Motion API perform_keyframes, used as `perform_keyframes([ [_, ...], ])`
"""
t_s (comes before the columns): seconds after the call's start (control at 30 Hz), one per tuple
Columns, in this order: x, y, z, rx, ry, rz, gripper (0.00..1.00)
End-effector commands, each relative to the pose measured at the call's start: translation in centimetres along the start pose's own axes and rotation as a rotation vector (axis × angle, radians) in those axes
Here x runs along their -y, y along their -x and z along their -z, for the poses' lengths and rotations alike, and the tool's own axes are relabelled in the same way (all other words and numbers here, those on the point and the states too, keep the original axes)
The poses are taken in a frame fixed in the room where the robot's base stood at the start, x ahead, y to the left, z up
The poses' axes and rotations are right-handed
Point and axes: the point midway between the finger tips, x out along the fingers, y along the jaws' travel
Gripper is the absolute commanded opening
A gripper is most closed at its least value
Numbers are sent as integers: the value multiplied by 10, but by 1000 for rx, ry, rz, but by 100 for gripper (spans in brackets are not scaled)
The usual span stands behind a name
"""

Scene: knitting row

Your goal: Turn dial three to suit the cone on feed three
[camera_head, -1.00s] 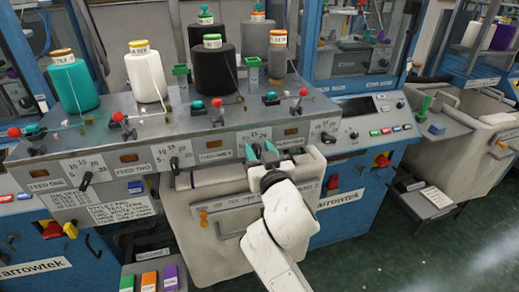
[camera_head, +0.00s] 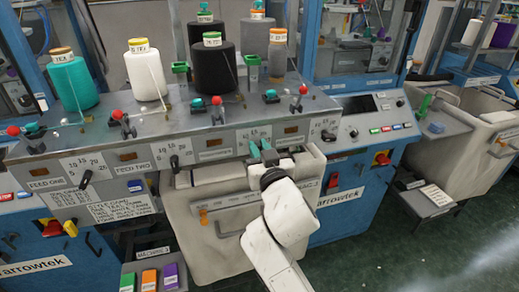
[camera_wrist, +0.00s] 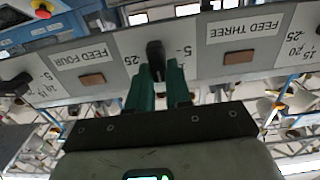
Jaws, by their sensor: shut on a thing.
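My gripper (camera_head: 262,150) is at the grey feed panel, at the dial between the feed three and feed four labels. In the wrist view its green fingers (camera_wrist: 160,84) are shut on the black knob of dial three (camera_wrist: 155,52). The wrist picture is upside down. The feed three label (camera_wrist: 240,30) is on its right, and a 5 and a 25 show beside the knob. Fingers hide part of the scale; I cannot tell the exact setting. The black cone (camera_head: 214,70) with a green-topped label stands above feed three; its label is too small to read surely.
Dial one (camera_head: 86,180), dial two (camera_head: 174,163) and dial four (camera_head: 327,136) are on the same panel. A teal cone (camera_head: 74,84) and a white cone (camera_head: 145,76) stand left of the black one. A text card (camera_head: 120,209) is below. Red-knobbed levers (camera_head: 122,118) line the shelf.

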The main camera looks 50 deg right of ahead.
Motion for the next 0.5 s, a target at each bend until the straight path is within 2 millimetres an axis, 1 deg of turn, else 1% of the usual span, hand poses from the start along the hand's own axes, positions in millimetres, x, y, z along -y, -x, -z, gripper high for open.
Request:
perform_keyframes([
  [0.27, 3, 0, 0, 0, 109, 2, 0],
  [0.5, 6, 0, 0, -1, 294, 3, 0],
])
